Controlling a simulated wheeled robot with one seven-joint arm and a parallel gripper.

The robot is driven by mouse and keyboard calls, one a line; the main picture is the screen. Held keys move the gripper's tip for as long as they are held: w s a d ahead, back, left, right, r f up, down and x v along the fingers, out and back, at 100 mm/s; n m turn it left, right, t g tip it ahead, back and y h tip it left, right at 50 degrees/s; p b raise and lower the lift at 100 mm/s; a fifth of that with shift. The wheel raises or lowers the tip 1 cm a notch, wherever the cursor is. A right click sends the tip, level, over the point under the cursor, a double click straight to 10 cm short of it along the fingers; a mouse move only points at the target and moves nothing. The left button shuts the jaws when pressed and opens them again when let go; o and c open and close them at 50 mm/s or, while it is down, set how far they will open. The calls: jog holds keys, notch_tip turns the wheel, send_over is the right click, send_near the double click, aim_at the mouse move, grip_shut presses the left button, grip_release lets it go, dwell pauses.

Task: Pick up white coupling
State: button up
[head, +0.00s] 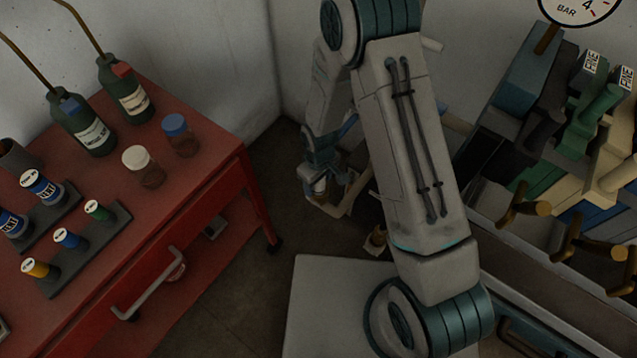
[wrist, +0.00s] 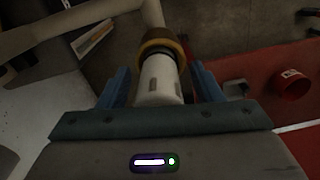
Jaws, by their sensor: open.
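The white coupling (wrist: 160,80) is a pale cylinder with a brass-coloured collar at its far end, in the middle of the wrist view. My gripper (wrist: 160,72) has its blue fingers apart, one on each side of the coupling, with visible gaps. The coupling's near end is hidden behind the gripper body. In the head view my gripper (head: 320,186) is small, low beside a beige pipe frame (head: 343,207). I cannot make out the coupling there.
A red cart (head: 205,205) with bottles, jars and coloured-cap vials stands at the left. Pipes and valves with brass handles (head: 525,207) crowd the right. A red round part (wrist: 292,86) lies at the right.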

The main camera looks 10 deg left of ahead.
jog(key=shift+f, duration=0.1)
grip_shut()
